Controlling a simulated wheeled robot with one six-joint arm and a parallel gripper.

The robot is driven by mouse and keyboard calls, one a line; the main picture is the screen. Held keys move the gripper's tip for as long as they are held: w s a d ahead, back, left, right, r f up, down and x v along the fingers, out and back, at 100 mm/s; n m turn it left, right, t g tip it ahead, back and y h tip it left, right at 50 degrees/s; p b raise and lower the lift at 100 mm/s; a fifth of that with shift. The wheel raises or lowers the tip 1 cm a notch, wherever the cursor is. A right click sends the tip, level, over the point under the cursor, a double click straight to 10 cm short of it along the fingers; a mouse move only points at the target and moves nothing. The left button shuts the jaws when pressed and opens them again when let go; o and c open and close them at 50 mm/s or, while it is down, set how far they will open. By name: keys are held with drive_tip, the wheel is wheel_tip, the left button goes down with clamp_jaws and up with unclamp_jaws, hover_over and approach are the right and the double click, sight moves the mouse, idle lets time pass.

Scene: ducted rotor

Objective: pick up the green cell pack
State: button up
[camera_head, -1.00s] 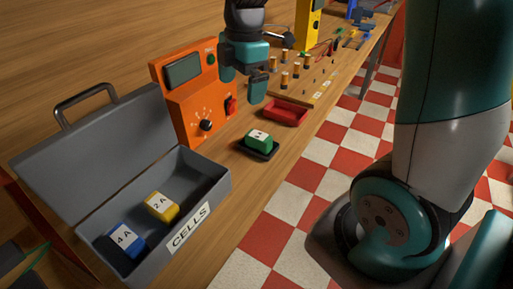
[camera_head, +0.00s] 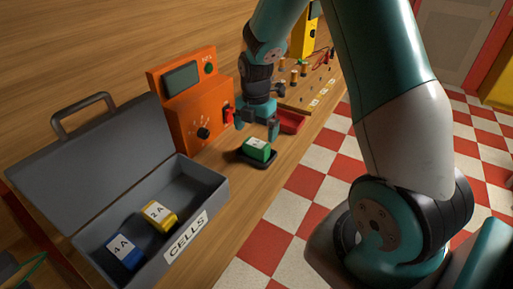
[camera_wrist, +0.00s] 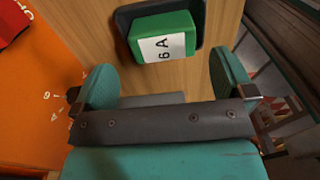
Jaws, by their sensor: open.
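The green cell pack (camera_head: 257,149) sits in a small dark tray (camera_head: 270,163) on the wooden bench, in front of the orange meter. In the wrist view the green cell pack (camera_wrist: 163,28) has a white label reading 6 A and lies beyond the fingers, nearer the top edge. My gripper (camera_head: 256,128) is just above and behind the pack in the head view. In the wrist view my gripper (camera_wrist: 164,82) has its two teal fingers wide apart with nothing between them. The fingers do not touch the pack.
An orange meter (camera_head: 184,100) stands close to the left of my gripper. A red tray (camera_head: 291,121) lies just behind the green pack. An open grey case (camera_head: 215,196) holds a yellow pack (camera_head: 159,215) and a blue pack (camera_head: 125,252). The bench edge is close on the right.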

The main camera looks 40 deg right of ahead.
sight(257, 143)
drive_tip(key=f, duration=0.2)
drive_tip(key=f+p, duration=0.1)
drive_tip(key=f, duration=0.2)
drive_tip(key=shift+s+a+f+p, duration=0.1)
drive_tip(key=shift+s+f+p, duration=0.1)
drive_tip(key=shift+f+p, duration=0.15)
drive_tip(key=c, duration=0.9)
drive_tip(key=shift+c, duration=0.2)
drive_tip(key=shift+r, duration=0.15)
